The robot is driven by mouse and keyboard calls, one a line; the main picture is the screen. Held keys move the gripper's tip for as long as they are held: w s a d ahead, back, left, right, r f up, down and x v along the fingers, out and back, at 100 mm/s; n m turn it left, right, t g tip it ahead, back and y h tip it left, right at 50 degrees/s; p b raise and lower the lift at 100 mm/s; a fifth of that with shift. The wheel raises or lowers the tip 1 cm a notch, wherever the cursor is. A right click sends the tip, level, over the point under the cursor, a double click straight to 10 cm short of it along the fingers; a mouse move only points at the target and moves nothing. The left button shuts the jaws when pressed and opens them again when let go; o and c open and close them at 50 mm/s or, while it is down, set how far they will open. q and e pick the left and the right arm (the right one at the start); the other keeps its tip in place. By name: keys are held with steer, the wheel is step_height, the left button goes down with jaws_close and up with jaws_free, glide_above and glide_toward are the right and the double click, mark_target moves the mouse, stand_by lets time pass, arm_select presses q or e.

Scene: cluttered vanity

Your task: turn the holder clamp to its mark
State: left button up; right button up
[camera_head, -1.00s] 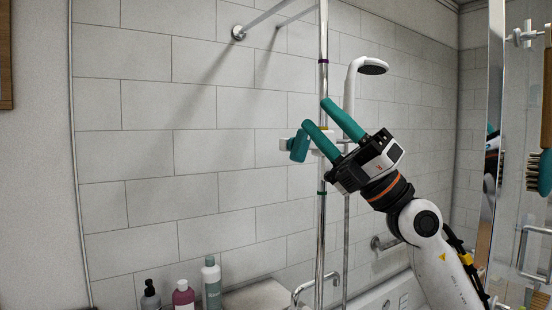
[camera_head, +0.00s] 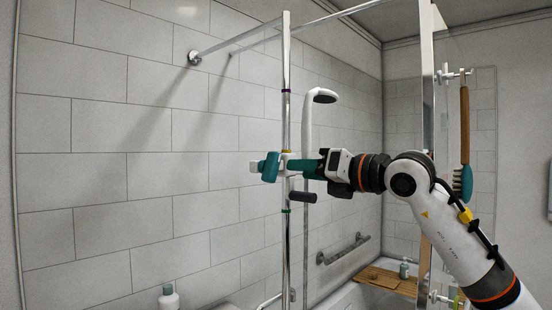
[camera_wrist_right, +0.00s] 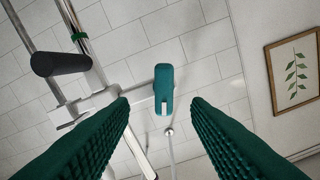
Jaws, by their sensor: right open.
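The holder clamp is a white fitting on the upright chrome pole (camera_head: 286,110); its body (camera_wrist_right: 97,103) shows in the right wrist view. Its teal knob (camera_head: 270,167) sticks out left of the pole in the head view. In the right wrist view the teal knob (camera_wrist_right: 163,84) with a pale stripe appears between my fingertips; whether it is ahead of them is unclear. My right gripper (camera_head: 297,167) points left at the clamp's height, its teal fingers overlapping the pole in view. The fingers are apart and grip nothing. I cannot make out the mark. My left gripper is not in view.
A black cylindrical handle (camera_head: 302,197) juts out just below my right fingers. A brush (camera_head: 464,140) hangs at the right. A bottle (camera_head: 168,298) stands low at the left. The wall left of the knob is clear.

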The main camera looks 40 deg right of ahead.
mark_target(277, 168)
steer(key=w+p, duration=0.1)
steer(key=w, duration=0.1)
steer(key=w+p, duration=0.2)
steer(key=w+a+p, duration=0.1)
steer(key=w, duration=0.1)
steer(key=shift+w+r+p, duration=0.3)
steer(key=shift+w+f, duration=0.2)
steer(key=shift+w, duration=0.4)
jaws_close()
